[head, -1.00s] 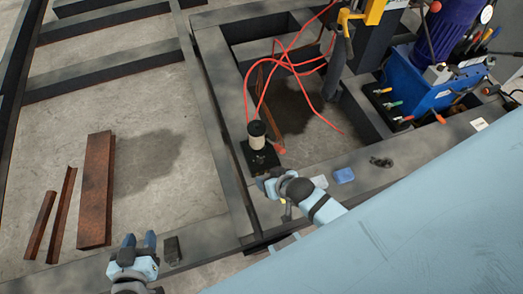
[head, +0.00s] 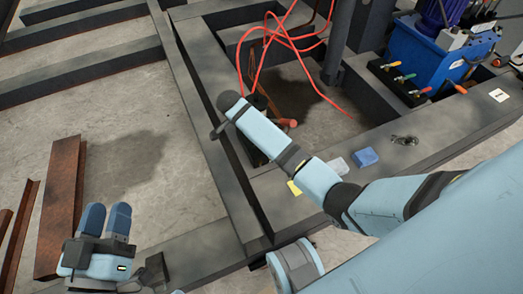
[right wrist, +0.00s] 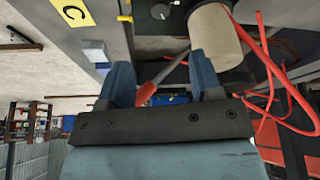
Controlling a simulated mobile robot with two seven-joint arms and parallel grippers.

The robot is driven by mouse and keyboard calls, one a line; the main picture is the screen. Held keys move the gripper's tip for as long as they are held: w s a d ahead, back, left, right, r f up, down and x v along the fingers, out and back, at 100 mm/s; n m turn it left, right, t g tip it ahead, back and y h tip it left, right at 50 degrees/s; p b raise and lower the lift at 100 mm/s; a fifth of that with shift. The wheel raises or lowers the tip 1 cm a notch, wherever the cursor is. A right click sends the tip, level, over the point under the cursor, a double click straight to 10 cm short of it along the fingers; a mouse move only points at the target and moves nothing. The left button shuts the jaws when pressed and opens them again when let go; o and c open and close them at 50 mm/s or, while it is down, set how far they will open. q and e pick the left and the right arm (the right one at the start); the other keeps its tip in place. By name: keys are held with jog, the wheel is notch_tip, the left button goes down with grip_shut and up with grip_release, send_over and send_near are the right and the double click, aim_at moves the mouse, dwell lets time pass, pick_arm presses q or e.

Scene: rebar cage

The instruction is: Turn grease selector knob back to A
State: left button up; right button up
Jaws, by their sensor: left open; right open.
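In the right wrist view a round dark knob (right wrist: 163,11) with pale marks around it sits at the top edge, on a dark plate. A beige cylinder (right wrist: 215,36) stands beside it, partly behind a finger. A yellow label marked C (right wrist: 73,11) is at upper left. My right gripper (right wrist: 161,64) is open, its blue fingers apart with nothing gripped; the knob appears beyond the fingertips. I cannot tell where the knob points. In the head view my right arm hides the knob and most of its box. My left gripper (head: 105,212) is open and empty at lower left.
Red hoses (head: 262,60) loop beside the box, and an orange-red handle (head: 287,123) lies close by. A blue block (head: 365,157) rests on the dark frame. A blue unit with coloured levers (head: 425,65) stands at upper right. Rusty steel (head: 62,205) lies at left.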

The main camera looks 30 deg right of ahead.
jog(key=b+x, duration=0.6)
jog(key=x, duration=0.6)
jog(key=shift+d+f, duration=0.2)
jog(key=shift+f, duration=0.05)
pick_arm(q)
notch_tip(320, 180, down, 7)
jog(key=m+g, duration=0.1)
jog(key=g, duration=0.1)
jog(key=shift+w+m, duration=0.4)
jog(key=shift+w, duration=0.05)
pick_arm(e)
jog(key=shift+w+d+f, duration=0.1)
jog(key=shift+d+f, duration=0.15)
jog(key=shift+f, duration=0.2)
jog(key=c, duration=0.9)
pick_arm(q)
jog(key=shift+r, duration=0.1)
